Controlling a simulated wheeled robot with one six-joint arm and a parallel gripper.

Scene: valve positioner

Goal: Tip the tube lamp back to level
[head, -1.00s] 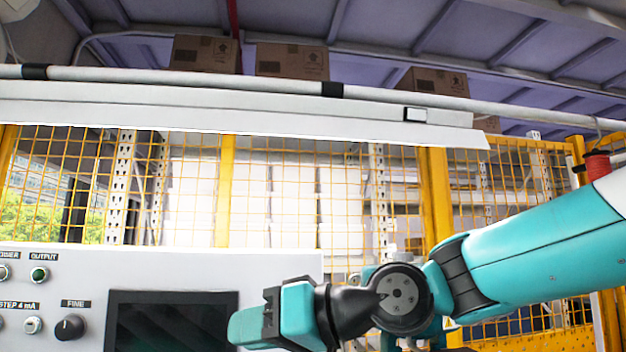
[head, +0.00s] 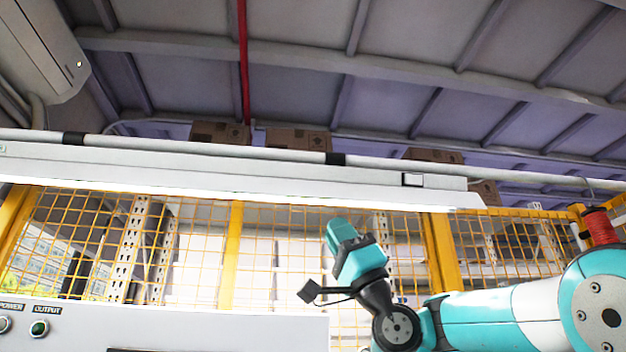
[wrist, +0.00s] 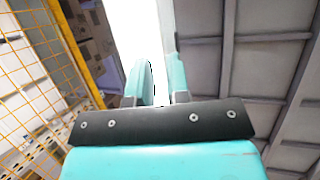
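The tube lamp (head: 230,180) is a long white housing with a bright lower edge, hanging under a pipe across the head view. It slopes down to the right in the picture, about as the pipe does.
A grey pipe (head: 270,152) with black bands runs above the lamp. Brown boxes (head: 298,139) are behind it. A yellow mesh fence (head: 440,250) stands behind my arm. A white control panel (head: 200,325) is at lower left. A red spool (head: 600,227) is at right.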

